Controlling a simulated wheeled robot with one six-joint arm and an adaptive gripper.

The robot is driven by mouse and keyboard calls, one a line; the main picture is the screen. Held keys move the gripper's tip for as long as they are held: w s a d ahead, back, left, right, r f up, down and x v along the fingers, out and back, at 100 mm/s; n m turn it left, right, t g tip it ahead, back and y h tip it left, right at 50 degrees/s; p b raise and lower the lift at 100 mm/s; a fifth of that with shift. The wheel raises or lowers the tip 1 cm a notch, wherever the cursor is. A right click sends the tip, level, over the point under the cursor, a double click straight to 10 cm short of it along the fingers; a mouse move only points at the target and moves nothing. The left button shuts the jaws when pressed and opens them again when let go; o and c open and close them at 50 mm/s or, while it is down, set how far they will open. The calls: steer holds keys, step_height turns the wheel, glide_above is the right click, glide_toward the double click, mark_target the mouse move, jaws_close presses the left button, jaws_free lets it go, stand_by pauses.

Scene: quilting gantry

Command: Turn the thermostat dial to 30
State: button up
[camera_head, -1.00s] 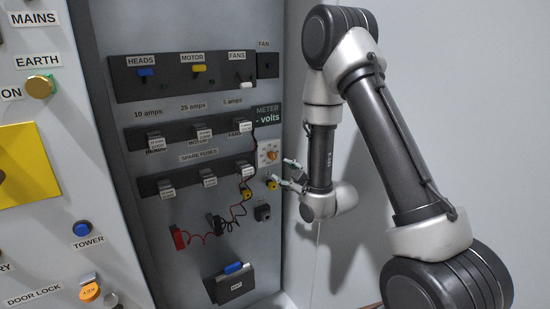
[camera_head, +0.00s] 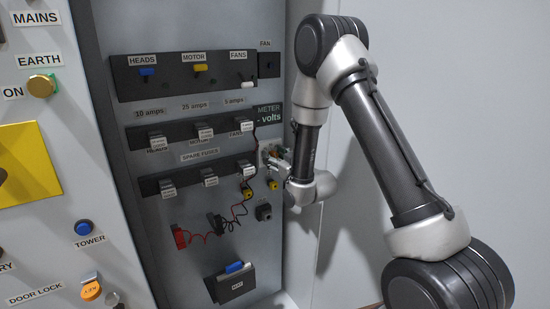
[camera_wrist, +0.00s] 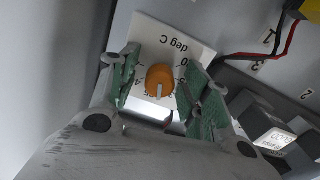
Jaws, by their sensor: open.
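The thermostat dial (camera_wrist: 160,81) is an orange knob with a pale pointer line on a white plate (camera_wrist: 195,42) marked "deg C". In the wrist view the pointer aims toward the bottom of the picture; the scale numbers are partly hidden and hard to read. My gripper (camera_wrist: 161,92) is open, with one green-padded finger on each side of the knob and gaps visible between. I cannot tell how deep the fingers reach. In the head view my gripper (camera_head: 277,160) is at the plate and mostly covers the dial.
Red and black meter leads (camera_head: 236,212) hang left of my gripper, near a yellow plug (camera_head: 273,185). Fuse holders (camera_head: 247,168) stand out from the panel close by, and also show in the wrist view (camera_wrist: 263,125). A plain wall is at the right.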

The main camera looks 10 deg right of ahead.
steer(key=c, duration=1)
steer(key=n, duration=0.5)
steer(key=shift+c, duration=0.2)
steer(key=o, duration=1)
steer(key=shift+o, duration=0.2)
steer(key=v, duration=0.7)
steer(key=shift+s, duration=0.2)
